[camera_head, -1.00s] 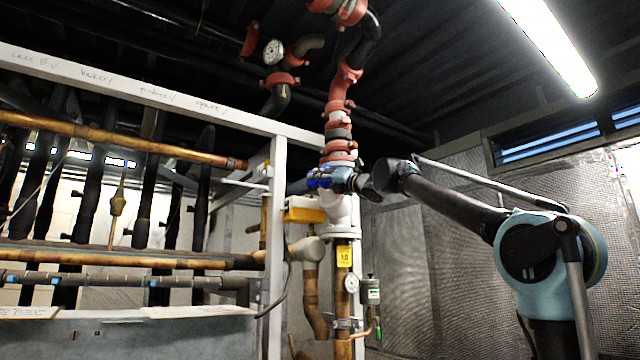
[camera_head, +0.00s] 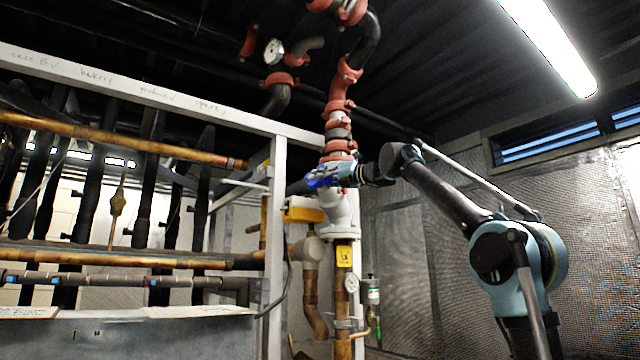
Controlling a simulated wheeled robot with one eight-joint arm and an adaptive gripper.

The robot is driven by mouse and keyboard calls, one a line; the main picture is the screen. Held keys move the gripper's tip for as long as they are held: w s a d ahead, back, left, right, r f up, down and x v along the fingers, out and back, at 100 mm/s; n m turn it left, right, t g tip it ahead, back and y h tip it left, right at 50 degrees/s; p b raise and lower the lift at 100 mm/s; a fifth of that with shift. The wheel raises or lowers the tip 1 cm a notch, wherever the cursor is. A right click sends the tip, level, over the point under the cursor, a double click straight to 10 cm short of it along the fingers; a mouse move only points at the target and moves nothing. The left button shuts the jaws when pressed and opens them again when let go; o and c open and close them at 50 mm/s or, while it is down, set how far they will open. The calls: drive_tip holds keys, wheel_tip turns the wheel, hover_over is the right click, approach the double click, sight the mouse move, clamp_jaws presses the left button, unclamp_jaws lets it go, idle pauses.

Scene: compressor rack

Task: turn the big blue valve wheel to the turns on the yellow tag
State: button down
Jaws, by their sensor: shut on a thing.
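The blue valve wheel (camera_head: 322,181) sits on the vertical pipe, just under the red couplings and above the white valve body (camera_head: 341,212). My gripper (camera_head: 338,175) is at the wheel, coming from the right, and is shut on it. The gripper and wrist cover much of the wheel, so the exact place of the fingers on it is hard to see.
A yellow box (camera_head: 303,215) is left of the valve body. A white frame post (camera_head: 277,240) stands close on the left. Mesh wall is on the right.

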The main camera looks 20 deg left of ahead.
drive_tip(key=shift+w+d+f+n+g+h, duration=0.1)
drive_tip(key=shift+n+g+h, duration=0.25)
drive_tip(key=shift+g+h, duration=0.25)
drive_tip(key=shift+d+n+g+h, duration=0.1)
drive_tip(key=shift+n+g+h, duration=0.3)
drive_tip(key=shift+g, duration=0.3)
idle(0.4)
drive_tip(key=c, duration=1.8)
unclamp_jaws()
drive_tip(key=shift+a, duration=0.1)
drive_tip(key=shift+o, duration=0.2)
drive_tip(key=s+d+r, duration=0.1)
drive_tip(key=d, duration=1.1)
drive_tip(key=shift+r, duration=0.15)
drive_tip(key=shift+s, duration=0.15)
